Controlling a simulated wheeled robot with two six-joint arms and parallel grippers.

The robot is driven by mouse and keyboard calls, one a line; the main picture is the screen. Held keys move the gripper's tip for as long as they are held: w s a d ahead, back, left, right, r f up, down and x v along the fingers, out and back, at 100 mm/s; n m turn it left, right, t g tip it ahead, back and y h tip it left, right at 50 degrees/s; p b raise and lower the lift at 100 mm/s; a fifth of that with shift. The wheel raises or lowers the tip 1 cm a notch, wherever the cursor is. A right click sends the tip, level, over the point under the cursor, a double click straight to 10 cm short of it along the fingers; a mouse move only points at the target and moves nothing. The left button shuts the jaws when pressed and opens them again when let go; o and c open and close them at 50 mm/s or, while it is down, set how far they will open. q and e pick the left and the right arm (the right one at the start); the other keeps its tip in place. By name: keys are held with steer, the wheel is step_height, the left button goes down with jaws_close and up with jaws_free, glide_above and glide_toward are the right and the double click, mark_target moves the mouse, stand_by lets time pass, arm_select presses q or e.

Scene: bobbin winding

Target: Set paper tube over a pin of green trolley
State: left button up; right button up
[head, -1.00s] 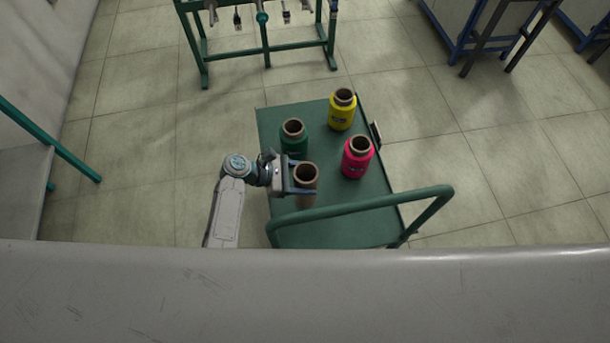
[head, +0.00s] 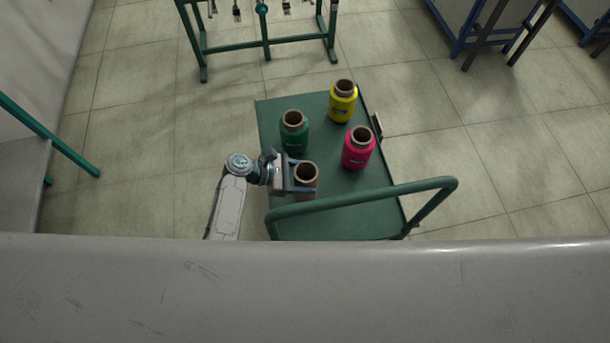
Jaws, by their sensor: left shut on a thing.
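The paper tube (head: 306,174) is brown and stands upright at the near left part of the green trolley (head: 345,212). My left gripper (head: 304,177) comes in from the left and is shut on the tube, with its fingers around the upper part. The tube's lower end is partly hidden by the gripper and the trolley's handle, so I cannot tell whether it rests on the deck or sits over a pin. No bare pin shows. My right gripper is not in view.
A green bobbin (head: 294,132), a yellow bobbin (head: 342,101) and a pink bobbin (head: 358,148) stand on the trolley. Its handle (head: 365,198) crosses the near side. A green rack (head: 266,46) stands beyond on the tiled floor. Blue-framed furniture is at the upper right.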

arm_select(q)
steer(key=shift+f, duration=0.1)
steer(key=shift+f, duration=0.2)
steer(key=shift+f+b, duration=0.65)
steer(key=shift+f, duration=0.25)
steer(key=o, duration=1.1)
steer(key=shift+a, duration=0.15)
